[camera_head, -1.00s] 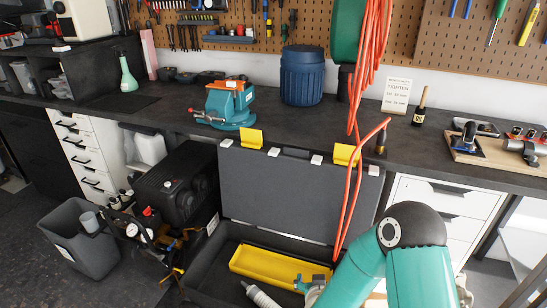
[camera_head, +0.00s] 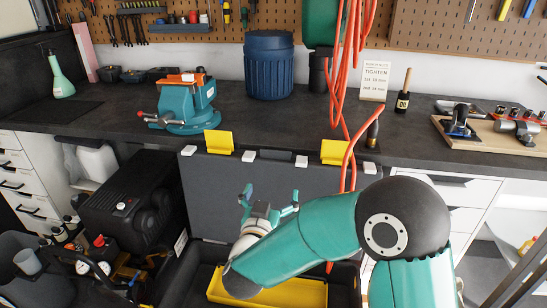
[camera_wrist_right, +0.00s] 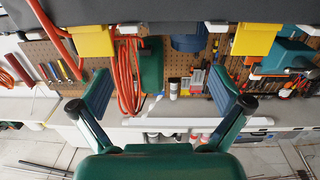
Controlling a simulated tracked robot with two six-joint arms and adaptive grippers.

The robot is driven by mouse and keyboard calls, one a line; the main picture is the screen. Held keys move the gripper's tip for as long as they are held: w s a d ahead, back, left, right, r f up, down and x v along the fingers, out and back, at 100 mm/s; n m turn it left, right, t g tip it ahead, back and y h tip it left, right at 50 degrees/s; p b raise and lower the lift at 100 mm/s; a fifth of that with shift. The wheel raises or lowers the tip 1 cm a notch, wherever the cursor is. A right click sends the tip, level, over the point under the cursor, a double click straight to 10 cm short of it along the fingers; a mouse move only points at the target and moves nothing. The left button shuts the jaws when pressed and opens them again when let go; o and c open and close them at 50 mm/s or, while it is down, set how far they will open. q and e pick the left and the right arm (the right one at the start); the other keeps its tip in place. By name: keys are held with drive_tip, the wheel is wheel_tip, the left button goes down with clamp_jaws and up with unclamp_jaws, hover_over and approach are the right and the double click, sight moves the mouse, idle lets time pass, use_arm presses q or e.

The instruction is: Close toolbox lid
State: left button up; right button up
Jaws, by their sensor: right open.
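The toolbox stands open in front of the bench, its dark grey lid (camera_head: 222,197) upright with two yellow latches (camera_head: 218,142) on the top edge. The yellow tray (camera_head: 305,293) lies in its base, partly hidden by my right arm. My right gripper (camera_head: 271,196) is open and empty, in front of the lid's inner face in the head view; I cannot tell whether it touches. In the right wrist view, the open fingers (camera_wrist_right: 158,94) spread below the lid's dark edge (camera_wrist_right: 190,14) and a yellow latch (camera_wrist_right: 90,40). My left gripper is not in view.
An orange hose (camera_head: 350,165) hangs over the lid's right part. A teal vise (camera_head: 187,105) and blue bin (camera_head: 270,65) stand on the bench behind. A black compressor (camera_head: 135,200) stands left of the toolbox.

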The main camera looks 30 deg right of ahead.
drive_tip(key=a, duration=0.1)
drive_tip(key=p, duration=0.2)
approach(275, 155)
drive_tip(key=shift+y, duration=0.3)
drive_tip(key=x, duration=1)
drive_tip(key=shift+d+r, duration=0.2)
